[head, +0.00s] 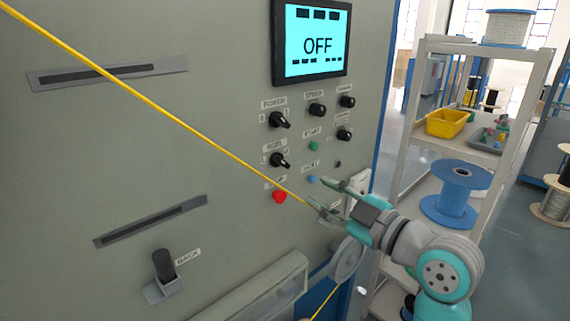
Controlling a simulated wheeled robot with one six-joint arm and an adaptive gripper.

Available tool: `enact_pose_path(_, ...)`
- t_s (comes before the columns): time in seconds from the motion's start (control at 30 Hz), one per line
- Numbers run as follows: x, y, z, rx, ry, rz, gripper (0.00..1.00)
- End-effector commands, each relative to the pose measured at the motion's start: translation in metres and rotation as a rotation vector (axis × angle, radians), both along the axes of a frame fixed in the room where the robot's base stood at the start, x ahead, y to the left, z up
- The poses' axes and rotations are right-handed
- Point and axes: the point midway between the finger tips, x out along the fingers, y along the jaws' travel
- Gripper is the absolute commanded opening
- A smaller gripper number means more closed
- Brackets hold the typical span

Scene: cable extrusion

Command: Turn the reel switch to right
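The reel switch (279,160) is a black rotary knob on the grey machine panel, under a label that seems to read REEL, with small marks to each side. Its pointer slants toward the lower right. My gripper (316,192) is in front of the panel, below and right of the reel switch and apart from it. Its two fingers are spread, with nothing seen between them. The yellow cable passes close to the fingers; I cannot tell whether it touches them.
The power knob (279,120) sits above the reel switch, the red button (279,197) below. Other knobs and small buttons are to the right. The screen (311,42) reads OFF. A yellow cable (150,105) crosses the panel diagonally. A shelf (440,45) with a blue spool (457,190) stands right.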

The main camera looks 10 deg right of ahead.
Motion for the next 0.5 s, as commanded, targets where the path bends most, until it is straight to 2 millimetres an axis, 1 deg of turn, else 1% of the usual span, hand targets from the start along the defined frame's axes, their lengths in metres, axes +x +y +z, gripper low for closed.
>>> enact_pose_path(0.03,0.0,0.001,0.011,-0.021,-0.016,0.012,0.38)
enact_pose_path(0.1,0.0,0.002,0.019,-0.045,-0.031,0.024,0.38)
enact_pose_path(0.17,0.0,0.003,0.024,-0.058,-0.037,0.033,0.38)
enact_pose_path(0.27,0.001,0.005,0.027,-0.067,-0.043,0.039,0.38)
enact_pose_path(0.37,0.007,0.01,0.027,-0.068,-0.041,0.039,0.38)
enact_pose_path(0.5,0.024,0.023,0.027,-0.067,-0.042,0.041,0.38)
